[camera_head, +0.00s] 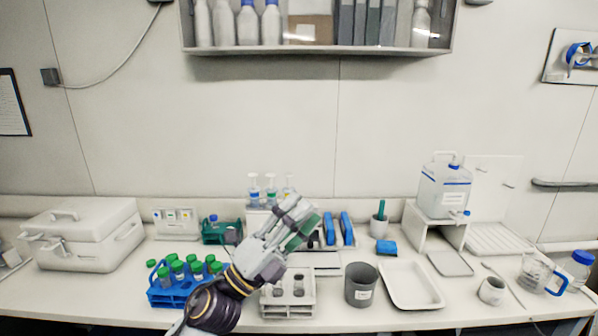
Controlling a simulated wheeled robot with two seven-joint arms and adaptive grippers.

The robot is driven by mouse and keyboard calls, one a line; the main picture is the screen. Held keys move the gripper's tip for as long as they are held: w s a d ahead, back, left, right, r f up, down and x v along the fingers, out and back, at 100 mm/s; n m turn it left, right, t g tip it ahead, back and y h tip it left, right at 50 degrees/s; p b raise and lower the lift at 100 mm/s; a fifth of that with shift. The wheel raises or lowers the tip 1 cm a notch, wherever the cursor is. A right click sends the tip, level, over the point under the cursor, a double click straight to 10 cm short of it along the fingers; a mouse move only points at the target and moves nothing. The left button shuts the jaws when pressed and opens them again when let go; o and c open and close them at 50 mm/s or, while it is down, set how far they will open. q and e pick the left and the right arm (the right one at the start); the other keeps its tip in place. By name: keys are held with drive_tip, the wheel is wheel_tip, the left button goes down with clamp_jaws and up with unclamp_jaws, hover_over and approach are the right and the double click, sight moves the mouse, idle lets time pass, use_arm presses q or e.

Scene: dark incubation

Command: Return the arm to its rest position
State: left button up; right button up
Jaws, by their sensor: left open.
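My left arm comes up from the bottom of the head view, and its gripper (297,226) is raised above the middle of the bench. The gripper is open, and I see nothing held between its fingers. It covers part of the things behind it. A blue rack (172,298) with several green-capped tubes stands to the left of the arm. A white rack (289,302) with a few dark-topped holders stands just right of my wrist. My right gripper is not in view.
A lidded white box (85,235) stands at the left. A grey cup (361,285) and a white tray (411,285) stand right of centre. A jerrycan (443,190) stands on a raised stand. A shelf (320,48) hangs above. The air around the arm is free.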

use_arm(q)
drive_tip(key=w+a+f+n+t+y, duration=0.3)
drive_tip(key=a+f+n+y, duration=0.5)
drive_tip(key=n+y, duration=0.25)
drive_tip(key=w+a+f+n+t+y, duration=0.2)
drive_tip(key=w+a+f+n+y, duration=0.1)
drive_tip(key=a+f+n+y, duration=0.75)
drive_tip(key=s+a+f+n+g, duration=0.2)
drive_tip(key=s+f+n+g, duration=0.1)
drive_tip(key=f+n+g, duration=0.4)
drive_tip(key=s+a+f+n+g, duration=0.2)
drive_tip(key=s+f+g, duration=0.6)
drive_tip(key=s+f, duration=1.2)
drive_tip(key=s+f+g, duration=0.2)
drive_tip(key=s+f, duration=0.1)
drive_tip(key=f, duration=2.9)
drive_tip(key=s+a+f, duration=0.2)
drive_tip(key=s+f, duration=0.7)
drive_tip(key=s, duration=0.2)
drive_tip(key=s+a+f+g, duration=0.1)
drive_tip(key=s+a+f, duration=0.1)
drive_tip(key=s+f, duration=0.8)
drive_tip(key=shift+s+f, duration=0.3)
drive_tip(key=shift+s, duration=0.45)
